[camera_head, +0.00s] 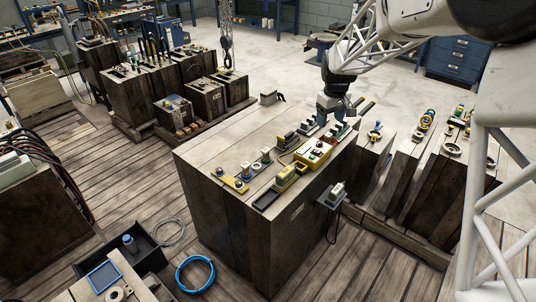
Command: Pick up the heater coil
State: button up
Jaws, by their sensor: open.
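My gripper (336,116) points down over the far right part of the large wooden block (225,142). It is open, and small parts lie close below it; I cannot tell if it touches any. No part can be named the heater coil with certainty at this size; it may be among the small parts by the gripper or hidden behind it. A yellow box with buttons (313,153) lies on the block, nearer the camera than the gripper. A yellow and grey part (286,178) lies to its left, by a black tray (266,200).
Small fittings on a yellow strip (229,180) lie at the block's left. A grey clamp-like part (268,97) sits at its far edge. Narrower wooden blocks (420,170) with fittings stand right. A blue coiled hose (195,273) lies on the floor. The block's left middle is clear.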

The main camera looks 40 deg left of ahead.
jog(key=s+a+f+n, duration=0.1)
jog(key=a+f, duration=0.3)
jog(key=a, duration=0.3)
jog(key=a+f+n, duration=0.1)
jog(key=a+f, duration=0.3)
jog(key=a, duration=0.3)
jog(key=n, duration=0.2)
send_over(266, 149)
notch_tip(266, 149, down, 8)
jog(key=shift+s+r, duration=0.1)
jog(key=shift+s, duration=0.05)
jog(key=shift+f, duration=1.35)
jog(key=shift+f, duration=2.6)
